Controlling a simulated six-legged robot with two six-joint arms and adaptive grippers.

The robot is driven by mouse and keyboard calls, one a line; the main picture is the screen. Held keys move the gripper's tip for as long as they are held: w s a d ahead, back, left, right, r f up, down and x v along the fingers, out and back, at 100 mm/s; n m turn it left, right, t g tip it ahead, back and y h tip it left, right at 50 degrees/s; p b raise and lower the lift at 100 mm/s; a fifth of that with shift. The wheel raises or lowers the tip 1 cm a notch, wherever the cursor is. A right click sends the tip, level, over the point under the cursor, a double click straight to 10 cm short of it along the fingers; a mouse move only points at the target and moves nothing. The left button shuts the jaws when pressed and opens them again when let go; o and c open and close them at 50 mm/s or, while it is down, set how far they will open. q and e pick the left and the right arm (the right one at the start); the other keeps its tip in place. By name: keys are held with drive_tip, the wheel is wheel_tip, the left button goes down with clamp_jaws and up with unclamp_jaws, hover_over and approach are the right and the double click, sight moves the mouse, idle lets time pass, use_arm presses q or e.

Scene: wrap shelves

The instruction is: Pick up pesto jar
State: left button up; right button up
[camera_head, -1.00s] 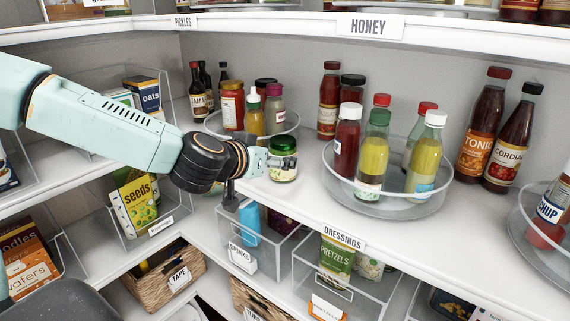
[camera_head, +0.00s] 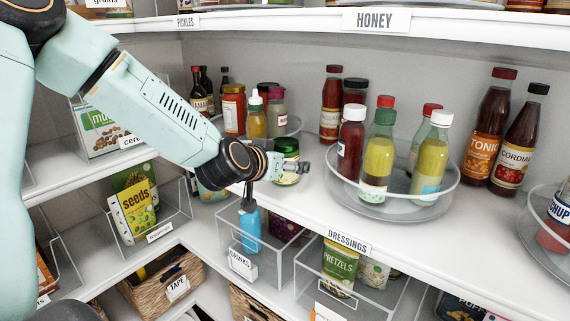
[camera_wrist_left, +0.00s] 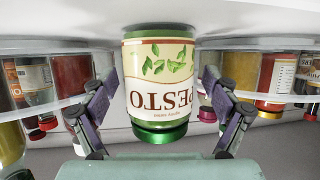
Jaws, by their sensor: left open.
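My left gripper (camera_head: 277,183) is at the jar's front. Its two fingers are spread, one on each side of the jar, with small gaps visible in the wrist view. The arm partly hides the jar's lower part in the head view. My right gripper is not in view.
Behind the jar, a clear turntable (camera_head: 294,125) holds sauces and small bottles. To the right, another turntable (camera_head: 390,211) carries several dressing bottles. Clear bins and a wicker basket (camera_head: 165,281) sit on the level below. The shelf (camera_head: 312,195) just right of the jar is bare.

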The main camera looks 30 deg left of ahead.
use_arm(q)
drive_tip(key=shift+s+a, duration=0.15)
drive_tip(key=shift+s, duration=0.05)
drive_tip(key=shift+c, duration=0.4)
drive_tip(key=shift+w+d, duration=0.25)
drive_tip(key=shift+d, duration=0.1)
drive_tip(key=c, duration=0.6)
drive_tip(key=shift+s+a, duration=0.2)
drive_tip(key=shift+a, duration=0.05)
drive_tip(key=c, duration=0.6)
drive_tip(key=shift+d, duration=0.1)
drive_tip(key=c, duration=0.3)
drive_tip(key=shift+w, duration=0.15)
drive_tip(key=shift+c, duration=0.2)
drive_tip(key=shift+r, duration=0.1)
